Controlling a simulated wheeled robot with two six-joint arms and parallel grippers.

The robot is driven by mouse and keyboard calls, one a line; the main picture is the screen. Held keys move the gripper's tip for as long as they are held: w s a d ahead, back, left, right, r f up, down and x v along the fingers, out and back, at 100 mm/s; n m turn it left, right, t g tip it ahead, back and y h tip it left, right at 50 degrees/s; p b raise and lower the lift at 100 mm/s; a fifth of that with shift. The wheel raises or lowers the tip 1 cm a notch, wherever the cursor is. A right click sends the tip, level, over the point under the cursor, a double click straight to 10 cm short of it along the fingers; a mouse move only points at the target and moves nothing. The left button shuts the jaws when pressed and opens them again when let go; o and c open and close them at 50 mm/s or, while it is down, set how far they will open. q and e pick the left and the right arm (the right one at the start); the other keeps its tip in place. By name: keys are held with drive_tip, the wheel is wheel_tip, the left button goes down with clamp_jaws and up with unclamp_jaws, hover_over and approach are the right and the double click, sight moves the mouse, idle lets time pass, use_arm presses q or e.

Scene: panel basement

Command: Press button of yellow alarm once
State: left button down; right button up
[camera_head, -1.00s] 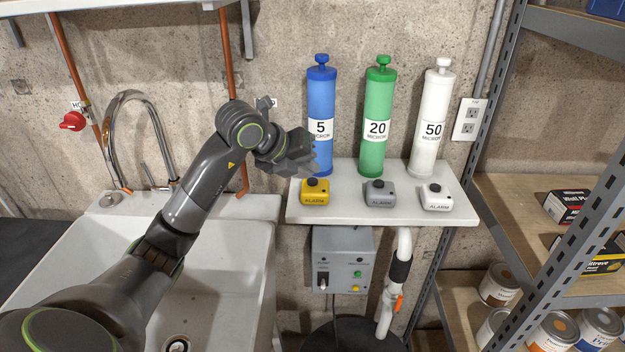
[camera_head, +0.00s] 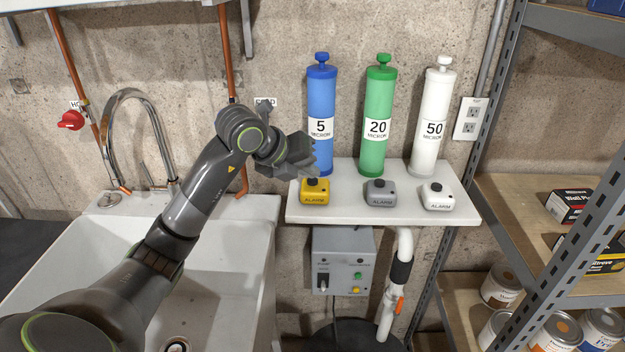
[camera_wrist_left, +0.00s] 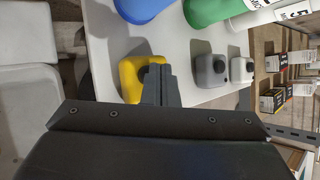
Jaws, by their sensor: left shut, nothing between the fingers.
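The yellow alarm (camera_head: 314,197) sits at the left front of the white shelf, with a dark round button on top. My left gripper (camera_head: 314,174) is shut and empty, its fingertips right at the button in the head view. In the left wrist view the shut fingers (camera_wrist_left: 157,86) overlap the button and part of the yellow alarm (camera_wrist_left: 133,76). Whether the tips touch the button or hover just above it, I cannot tell. My right gripper is not in view.
A grey alarm (camera_head: 380,194) and a white alarm (camera_head: 436,198) stand to the right on the white shelf (camera_head: 345,214). Blue (camera_head: 321,100), green (camera_head: 378,105) and white (camera_head: 432,110) cylinders stand behind. A sink (camera_head: 225,215) lies left, a metal rack right.

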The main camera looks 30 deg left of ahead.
sight(309, 185)
use_arm(q)
drive_tip(key=shift+f, duration=0.2)
drive_tip(key=shift+r, duration=0.1)
idle(0.4)
drive_tip(key=shift+r+p, duration=0.4)
drive_tip(key=shift+r, duration=0.35)
wheel_tip(309, 185, up, 5)
drive_tip(key=p, duration=0.3)
drive_tip(key=shift+f, duration=0.1)
idle(0.7)
